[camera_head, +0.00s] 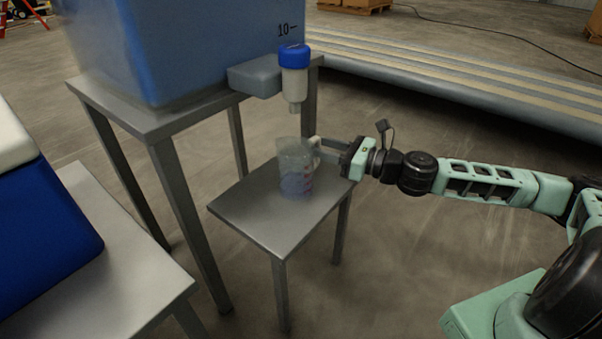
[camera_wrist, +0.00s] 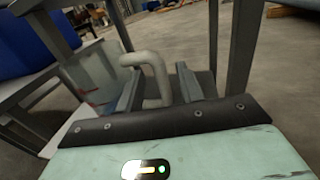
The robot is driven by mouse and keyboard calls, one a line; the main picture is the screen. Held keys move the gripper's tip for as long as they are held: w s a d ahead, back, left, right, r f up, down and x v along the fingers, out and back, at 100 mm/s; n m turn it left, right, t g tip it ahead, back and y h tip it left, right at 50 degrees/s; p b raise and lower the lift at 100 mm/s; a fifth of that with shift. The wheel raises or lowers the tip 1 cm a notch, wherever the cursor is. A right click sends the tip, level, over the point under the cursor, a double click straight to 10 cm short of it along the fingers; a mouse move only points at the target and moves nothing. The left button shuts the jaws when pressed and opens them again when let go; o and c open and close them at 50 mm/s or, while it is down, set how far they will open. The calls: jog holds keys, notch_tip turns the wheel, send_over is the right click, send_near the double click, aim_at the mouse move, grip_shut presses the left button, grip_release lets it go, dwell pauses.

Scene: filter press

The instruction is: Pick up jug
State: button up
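The clear jug (camera_head: 293,170) stands upright on the small grey table (camera_head: 262,228) and holds some bluish liquid. Its pale handle (camera_head: 315,150) is on the right side, facing my gripper (camera_head: 325,147). In the wrist view, the jug (camera_wrist: 92,75) is at the left and its handle (camera_wrist: 156,72) curves in between the two fingers of my gripper (camera_wrist: 158,88). The fingers are apart, with visible gaps on both sides of the handle. Part of the handle is hidden behind the gripper's dark front edge.
A blue-capped nozzle (camera_head: 294,72) hangs just above the jug, beside a blue tank (camera_head: 190,45) on a taller grey table (camera_head: 150,117). A blue and white box (camera_head: 40,230) sits on another table at left. Open floor lies right of the small table.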

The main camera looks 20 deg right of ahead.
aim_at(317, 137)
jog(key=shift+x, duration=1.15)
grip_shut()
jog(key=shift+r, duration=0.15)
jog(key=shift+r+p, duration=0.8)
jog(key=shift+r, duration=0.25)
jog(key=shift+r+p, duration=0.6)
jog(key=shift+r, duration=0.2)
jog(key=p+v, duration=0.4)
jog(key=v, duration=1.4)
jog(key=shift+f, duration=0.25)
